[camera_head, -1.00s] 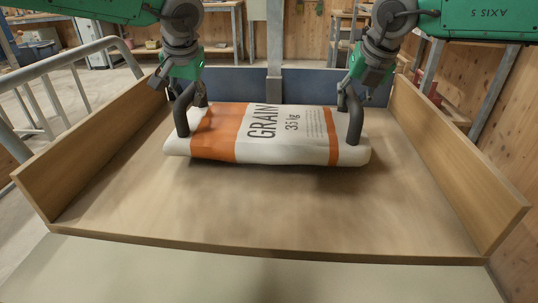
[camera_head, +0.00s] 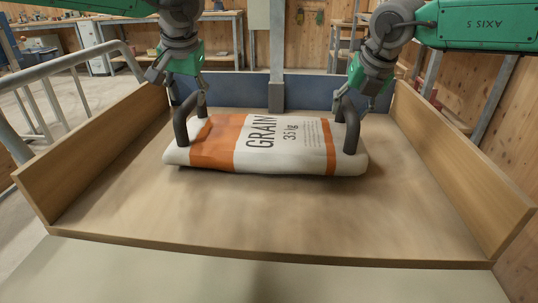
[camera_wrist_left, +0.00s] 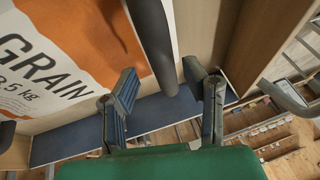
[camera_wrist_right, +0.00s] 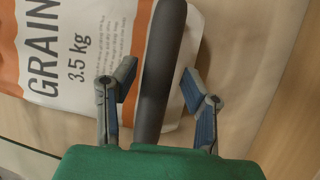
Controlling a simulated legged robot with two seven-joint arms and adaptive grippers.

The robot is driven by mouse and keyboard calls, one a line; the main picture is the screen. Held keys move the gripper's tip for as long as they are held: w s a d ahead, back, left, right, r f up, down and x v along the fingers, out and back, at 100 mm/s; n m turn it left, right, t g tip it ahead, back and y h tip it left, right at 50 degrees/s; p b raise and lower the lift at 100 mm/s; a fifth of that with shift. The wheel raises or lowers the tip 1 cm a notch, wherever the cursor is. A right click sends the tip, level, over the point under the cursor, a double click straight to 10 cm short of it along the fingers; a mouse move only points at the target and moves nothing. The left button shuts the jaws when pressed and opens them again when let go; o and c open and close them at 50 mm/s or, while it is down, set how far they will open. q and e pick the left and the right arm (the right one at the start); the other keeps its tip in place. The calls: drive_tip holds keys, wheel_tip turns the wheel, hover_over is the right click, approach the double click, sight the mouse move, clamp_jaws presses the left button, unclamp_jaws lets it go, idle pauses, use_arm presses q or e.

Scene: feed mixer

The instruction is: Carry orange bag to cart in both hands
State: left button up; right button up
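The orange and white bag (camera_head: 262,146), printed GRAIN, lies flat on the wooden bed (camera_head: 280,215) of what looks like the cart. A dark curved handle stands at each end, the left handle (camera_head: 181,128) and the right handle (camera_head: 351,128). My left gripper (camera_head: 178,88) is at the top of the left handle. In the left wrist view its fingers (camera_wrist_left: 165,92) are spread, with the dark bar between them. My right gripper (camera_head: 352,92) is at the right handle. In the right wrist view its fingers (camera_wrist_right: 158,90) stand apart on both sides of the bar.
Wooden side walls (camera_head: 468,155) bound the bed left and right, with a blue panel (camera_head: 235,93) behind. A metal railing (camera_head: 60,68) stands at the left. The front of the bed is clear. Workbenches stand farther back.

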drive_tip(key=shift+d, duration=0.2)
use_arm(q)
drive_tip(key=v, duration=0.8)
drive_tip(key=shift+d+r, duration=0.2)
use_arm(e)
drive_tip(key=v, duration=1.1)
drive_tip(key=shift+s+r, duration=0.15)
drive_tip(key=shift+r, duration=0.2)
use_arm(q)
drive_tip(key=shift+s, duration=0.1)
use_arm(e)
drive_tip(key=shift+d, duration=0.1)
use_arm(q)
drive_tip(key=shift+r, duration=0.15)
use_arm(e)
drive_tip(key=shift+r, duration=0.1)
